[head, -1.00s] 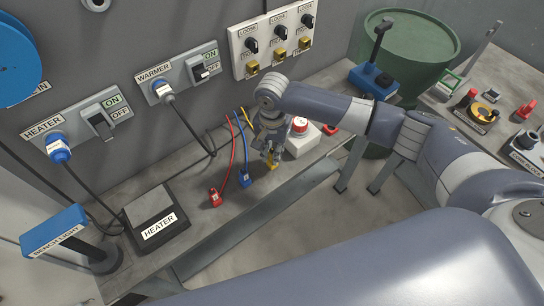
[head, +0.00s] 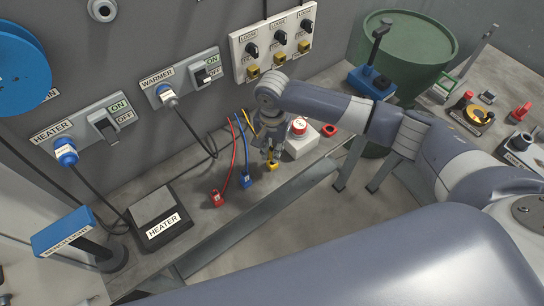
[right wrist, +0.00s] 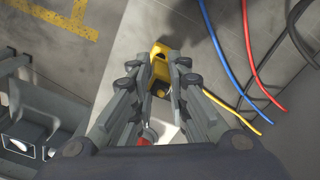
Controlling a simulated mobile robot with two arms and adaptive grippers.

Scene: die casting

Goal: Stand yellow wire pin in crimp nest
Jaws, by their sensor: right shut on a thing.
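The yellow wire (head: 249,122) runs from the wall side of the bench towards my right gripper (head: 270,156). The yellow block-like end piece (head: 272,167) sits between the gripper's fingertips, low over the bench near its front edge. In the right wrist view, my right gripper (right wrist: 162,88) is shut on this yellow end piece (right wrist: 159,60), and the yellow wire (right wrist: 240,118) curves off to the right. The fingers partly hide the piece; I cannot tell if it touches the bench. I cannot identify the crimp nest with certainty. My left gripper is not in view.
A red wire end (head: 217,198) and a blue wire end (head: 246,181) lie left of the gripper. A white box with a red button (head: 300,141) stands close on its right. A blue-based lever device (head: 371,81) and green drum (head: 412,45) are farther right.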

